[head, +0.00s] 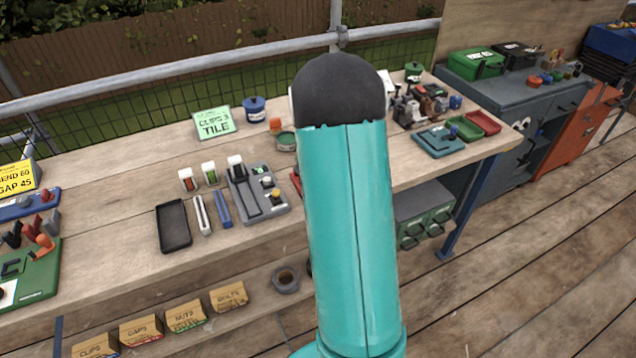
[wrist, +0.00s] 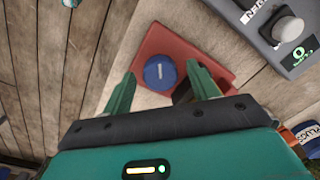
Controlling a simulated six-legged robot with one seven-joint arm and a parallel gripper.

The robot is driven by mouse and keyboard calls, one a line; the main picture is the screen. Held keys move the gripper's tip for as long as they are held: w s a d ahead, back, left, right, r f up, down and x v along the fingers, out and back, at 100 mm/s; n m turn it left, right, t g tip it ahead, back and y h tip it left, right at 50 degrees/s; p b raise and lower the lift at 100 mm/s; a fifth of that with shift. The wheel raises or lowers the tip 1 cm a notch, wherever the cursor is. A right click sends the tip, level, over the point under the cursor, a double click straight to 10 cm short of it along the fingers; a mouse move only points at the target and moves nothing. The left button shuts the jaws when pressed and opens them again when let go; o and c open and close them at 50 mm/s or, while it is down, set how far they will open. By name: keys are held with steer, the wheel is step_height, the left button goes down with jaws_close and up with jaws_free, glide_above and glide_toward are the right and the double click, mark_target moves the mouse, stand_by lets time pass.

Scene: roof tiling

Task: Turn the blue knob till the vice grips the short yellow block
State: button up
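The blue knob (wrist: 160,73), round with a white line on top, sits on a red plate (wrist: 165,42) in the wrist view. My gripper (wrist: 160,70) is open, with one green finger on each side of the knob in the picture. Gaps show between fingers and knob; I cannot tell how far down the fingers reach. A dark part by the right finger is partly hidden. In the head view my teal arm hides the knob, and only a red edge (head: 295,183) shows beside it. I cannot make out the vice jaws or the short yellow block for certain.
A grey fixture (head: 250,205) with white, black and yellow parts lies left of my arm; a grey panel (wrist: 262,20) is at top right in the wrist view. A black tray (head: 173,228) and a sign (head: 212,123) stand on the wooden bench (head: 120,200).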

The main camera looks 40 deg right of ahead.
step_height(320, 180, up, 14)
steer(key=shift+s+d, duration=0.15)
steer(key=shift+s, duration=0.1)
stand_by(0.4)
steer(key=shift+f, duration=0.1)
